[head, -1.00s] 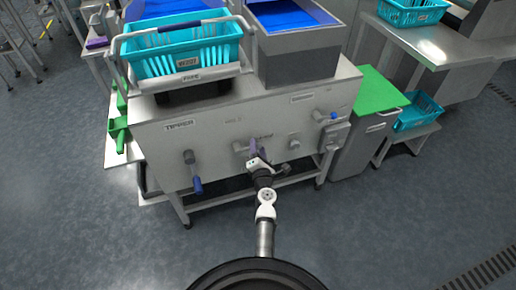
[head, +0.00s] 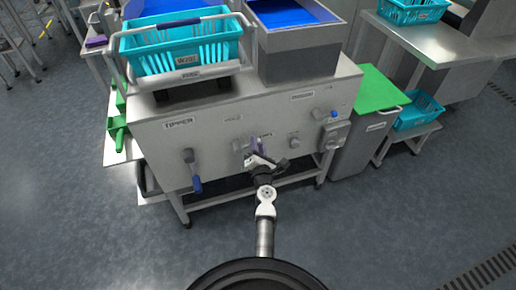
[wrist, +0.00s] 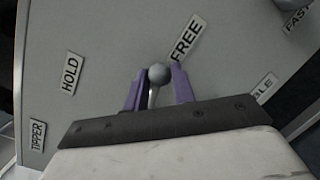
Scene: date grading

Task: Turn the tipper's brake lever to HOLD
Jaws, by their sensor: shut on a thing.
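The brake lever (wrist: 158,73) shows in the wrist view as a round grey knob on a pale stem, between the purple fingers of my gripper (wrist: 159,88). My gripper is shut on it. The FREE plate (wrist: 187,38) is close by at upper right; the HOLD plate (wrist: 70,73) is farther off to the left. The lever stands nearer FREE. In the head view my gripper (head: 255,145) is at the middle of the tipper's grey front panel (head: 215,150), and hides most of the lever.
A blue-handled lever (head: 196,184) hangs left on the panel; a blue knob (head: 333,115) is at its right. A teal crate (head: 183,50) sits on top. A grey bin with a green lid (head: 378,95) stands to the right. The floor in front is clear.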

